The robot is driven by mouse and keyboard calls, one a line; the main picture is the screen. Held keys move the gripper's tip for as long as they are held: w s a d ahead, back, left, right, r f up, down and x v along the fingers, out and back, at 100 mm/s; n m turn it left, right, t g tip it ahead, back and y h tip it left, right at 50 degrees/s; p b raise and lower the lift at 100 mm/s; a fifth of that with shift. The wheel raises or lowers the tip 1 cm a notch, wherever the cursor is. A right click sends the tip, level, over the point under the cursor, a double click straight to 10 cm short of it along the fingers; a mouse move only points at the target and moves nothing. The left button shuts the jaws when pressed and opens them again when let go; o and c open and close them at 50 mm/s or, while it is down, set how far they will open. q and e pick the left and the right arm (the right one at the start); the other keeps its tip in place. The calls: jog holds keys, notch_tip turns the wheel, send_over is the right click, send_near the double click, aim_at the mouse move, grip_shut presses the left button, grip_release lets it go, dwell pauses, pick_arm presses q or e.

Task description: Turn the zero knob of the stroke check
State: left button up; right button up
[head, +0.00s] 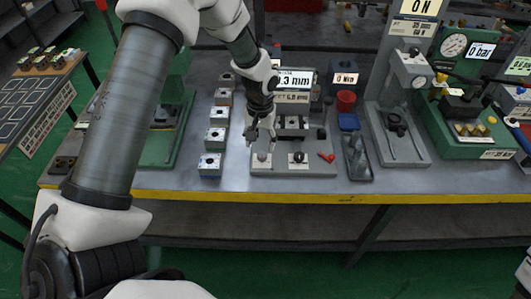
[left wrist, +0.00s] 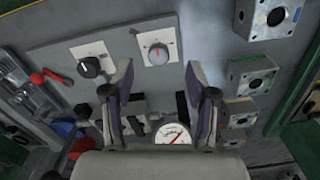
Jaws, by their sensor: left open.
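The stroke check (head: 285,170) is a grey plate on the bench with a display reading about ".3 mm", partly hidden by my left arm. Two knobs sit on its front: a grey one (head: 262,155) and a black one (head: 298,157). In the left wrist view the grey knob (left wrist: 158,54) has a red pointer line, and the black knob (left wrist: 90,66) is left of it. Their labels are too small to tell which is the zero knob. My left gripper (head: 254,134) is open and empty above the plate; its fingers (left wrist: 159,70) point towards the grey knob, apart from it.
A red lever (head: 326,157) lies right of the black knob. A row of metal valve blocks (head: 210,164) stands to the left. A dark tray (head: 358,170) with pegs and a grey press stand (head: 400,150) are on the right. A dial gauge (left wrist: 173,134) shows between my fingers.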

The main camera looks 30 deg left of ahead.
aim_at(262, 155)
pick_arm(q)
jog(key=shift+w+a+r, duration=0.3)
jog(key=shift+w+r, duration=0.2)
jog(key=shift+r, duration=0.1)
notch_tip(262, 155, down, 7)
jog(key=shift+w+d+r+p, duration=0.1)
jog(key=shift+d+p, duration=0.05)
jog(key=shift+p, duration=0.65)
jog(key=shift+f, duration=0.5)
jog(key=shift+c, duration=0.4)
grip_shut()
